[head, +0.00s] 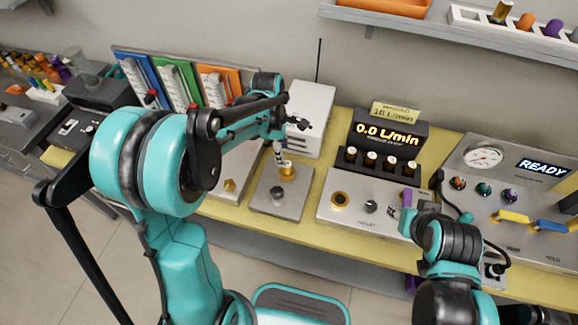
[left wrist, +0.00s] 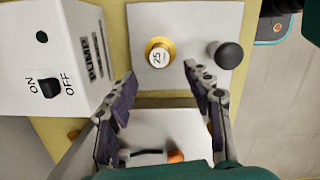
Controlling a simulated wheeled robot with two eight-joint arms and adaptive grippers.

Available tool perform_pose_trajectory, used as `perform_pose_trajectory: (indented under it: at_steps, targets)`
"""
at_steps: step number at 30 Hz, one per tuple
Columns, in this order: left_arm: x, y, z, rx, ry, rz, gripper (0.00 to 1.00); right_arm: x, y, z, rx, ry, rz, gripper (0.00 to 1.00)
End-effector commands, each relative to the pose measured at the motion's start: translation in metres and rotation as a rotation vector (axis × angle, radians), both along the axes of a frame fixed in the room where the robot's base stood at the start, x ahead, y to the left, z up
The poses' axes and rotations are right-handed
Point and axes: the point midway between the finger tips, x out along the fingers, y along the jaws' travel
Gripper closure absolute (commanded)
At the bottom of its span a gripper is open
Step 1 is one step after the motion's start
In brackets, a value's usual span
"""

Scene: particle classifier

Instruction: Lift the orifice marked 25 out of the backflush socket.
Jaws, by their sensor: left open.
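The orifice marked 25 (left wrist: 159,53) has a white top in a gold ring and sits upright in the backflush socket on a light metal plate (left wrist: 185,18). In the head view the gold orifice (head: 287,170) shows just below my left gripper (head: 289,143). My left gripper (left wrist: 163,86) is open and empty, its two fingers apart on either side of the orifice's line, short of it and not touching it. My right gripper (head: 405,216) is by the front right of the inlet box, partly hidden by its own arm; its fingers are too small to read.
A black knob (left wrist: 227,54) stands on the plate close to the orifice. A white pump box (left wrist: 55,60) with an ON/OFF switch is at the left in the wrist view. The inlet box (head: 350,205) and a flow display (head: 388,137) stand to the right.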

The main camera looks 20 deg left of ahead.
Motion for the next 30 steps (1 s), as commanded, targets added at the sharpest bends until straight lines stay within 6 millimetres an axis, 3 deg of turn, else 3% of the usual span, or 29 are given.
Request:
perform_pose_trajectory:
  at_steps: [11,18,26,30]
  targets:
    - [0.002,-0.006,-0.038,-0.001,0.005,0.012,0.49,0.0,0.0,-0.015,0.0,0.0,0.0,0.6]
    - [0.003,-0.013,-0.074,-0.001,0.004,0.013,0.49,0.0,0.0,-0.032,0.0,0.0,0.0,0.6]
    - [0.003,-0.014,-0.077,-0.001,0.004,0.013,0.49,0.0,0.0,-0.032,0.0,0.0,0.0,0.6]
    - [0.003,-0.014,-0.077,-0.001,0.004,0.013,0.83,0.0,0.0,-0.032,0.0,0.0,0.0,0.6]
